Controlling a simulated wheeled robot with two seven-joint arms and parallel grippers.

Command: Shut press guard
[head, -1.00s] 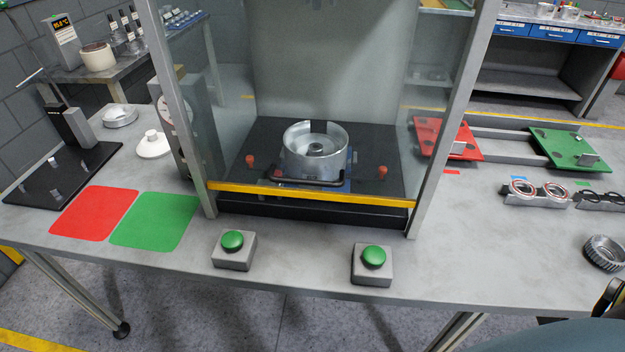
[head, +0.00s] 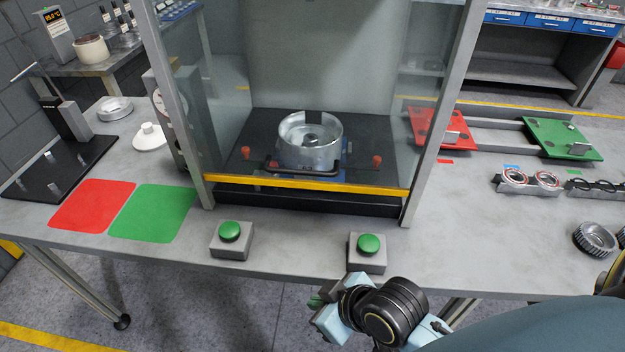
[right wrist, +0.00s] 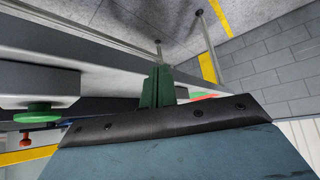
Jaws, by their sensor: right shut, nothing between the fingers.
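The press guard's yellow bottom bar (head: 300,183) runs between the two grey posts, low down, just above the front of the black press base (head: 300,201). A black handle (head: 300,173) sits along the bar. I cannot tell whether the bar is fully down. A metal clutch housing (head: 310,150) stands inside the press behind the bar. My right gripper (head: 317,300) is shut and empty, in front of the table edge and below the right button box. Its green fingers (right wrist: 157,88) also show in the right wrist view. My left gripper is not in view.
Two green push buttons, left (head: 229,231) and right (head: 369,244), stand on grey boxes before the press. A red mat (head: 92,206) and a green mat (head: 152,212) lie left. The table front between the buttons is clear.

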